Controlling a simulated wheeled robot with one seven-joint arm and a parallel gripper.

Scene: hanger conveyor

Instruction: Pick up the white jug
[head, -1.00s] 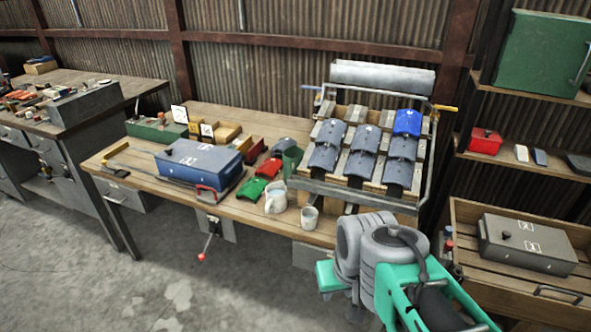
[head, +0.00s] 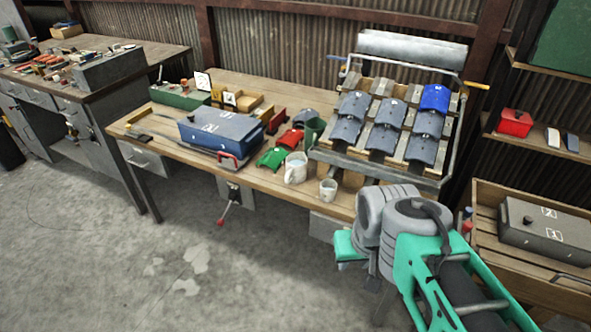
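The white jug (head: 295,168) stands upright near the front edge of the wooden workbench (head: 183,150), left of a smaller white mug (head: 328,190). My arm, grey and green, fills the lower right of the head view, in front of and to the right of the jug. The jug is apart from my arm. My gripper's fingers cannot be made out, so I cannot tell whether they are open or shut.
Green and red curved pieces (head: 271,157) lie just left of the jug. A blue-grey box (head: 220,133) stands further left. A sloped rack (head: 333,157) with blue and grey curved pieces stands behind and right. The floor in front is clear.

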